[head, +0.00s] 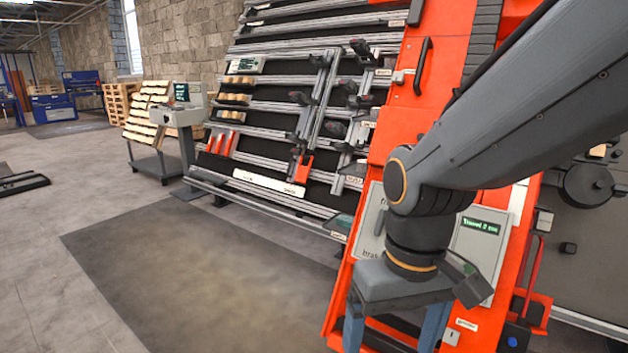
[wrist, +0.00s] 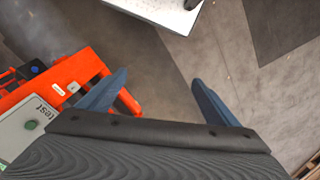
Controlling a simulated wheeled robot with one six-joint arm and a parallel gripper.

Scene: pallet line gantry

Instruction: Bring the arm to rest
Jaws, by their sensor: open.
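My arm reaches in from the upper right in the head view and bends down at a dark wrist. My gripper (head: 394,328) hangs below it with two blue fingers pointing down. In the wrist view my gripper (wrist: 160,78) shows its fingers spread wide, with only floor between them. It is open and empty. The fingertips are cut off or hidden at the bottom of the head view.
An orange frame (head: 392,130) stands behind my gripper, bearing a grey box with a small green-lit display (head: 480,226). A slanted rack of rails (head: 290,75) stands to its left. A dark floor mat (head: 200,270) is clear. A pale flat surface (wrist: 160,10) shows in the wrist view.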

